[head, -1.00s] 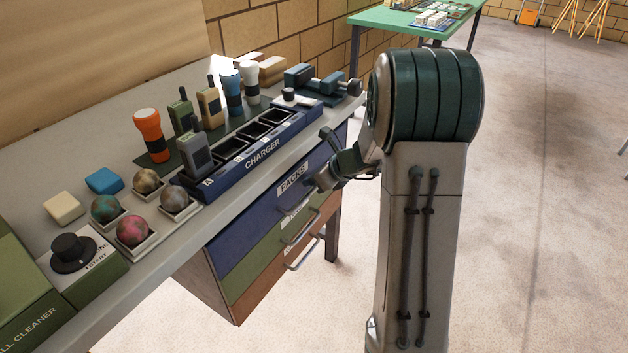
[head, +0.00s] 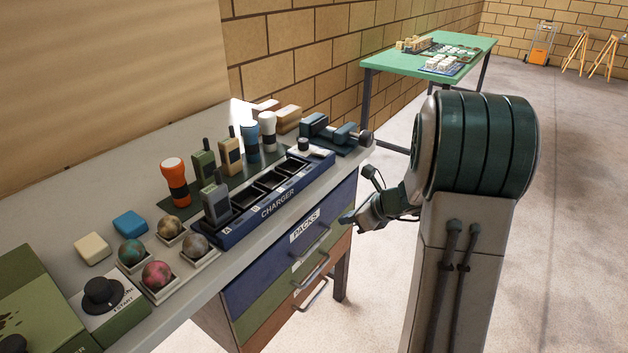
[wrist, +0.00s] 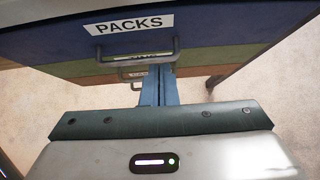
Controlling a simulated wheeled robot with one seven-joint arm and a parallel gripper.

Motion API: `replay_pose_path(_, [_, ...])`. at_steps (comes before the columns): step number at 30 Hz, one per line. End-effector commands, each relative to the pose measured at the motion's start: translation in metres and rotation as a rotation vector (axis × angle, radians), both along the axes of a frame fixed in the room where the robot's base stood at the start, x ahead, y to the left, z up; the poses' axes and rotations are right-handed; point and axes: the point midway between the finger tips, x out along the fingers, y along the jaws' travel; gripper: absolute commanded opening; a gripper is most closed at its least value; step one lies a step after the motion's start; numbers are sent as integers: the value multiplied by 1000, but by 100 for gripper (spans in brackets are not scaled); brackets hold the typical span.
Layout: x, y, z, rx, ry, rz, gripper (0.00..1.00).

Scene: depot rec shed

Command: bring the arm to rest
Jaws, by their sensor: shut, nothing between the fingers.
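My gripper (head: 347,220) hangs in front of the bench's drawer unit, beside the blue PACKS drawer (head: 258,262) in the head view. My arm stands bent to its right, partly hiding the gripper. In the wrist view my gripper's blue fingers (wrist: 159,75) are together with nothing between them. They point towards the drawer fronts, and the PACKS drawer's handle (wrist: 133,50) shows just beyond them. I cannot tell how wide the gap to the handle is, and I see no clear contact. The drawers look shut.
The grey bench (head: 185,135) holds a blue charger rack (head: 232,235), radios, torches, several balls in trays and a green box (head: 35,300). A green table (head: 395,62) stands behind. Open floor (head: 575,200) lies to the right of my arm.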

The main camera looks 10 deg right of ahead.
Motion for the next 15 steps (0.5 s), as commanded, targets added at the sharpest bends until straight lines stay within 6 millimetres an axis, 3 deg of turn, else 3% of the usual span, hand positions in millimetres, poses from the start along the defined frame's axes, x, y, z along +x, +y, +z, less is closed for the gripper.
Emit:
replay_pose_path(4, [-6, 11, 10, -33, -14, 63, 0])
replay_pose_path(7, [-24, 33, 32, -124, -55, 216, 0])
replay_pose_path(15, [-115, 93, 101, -542, -242, 912, 0])
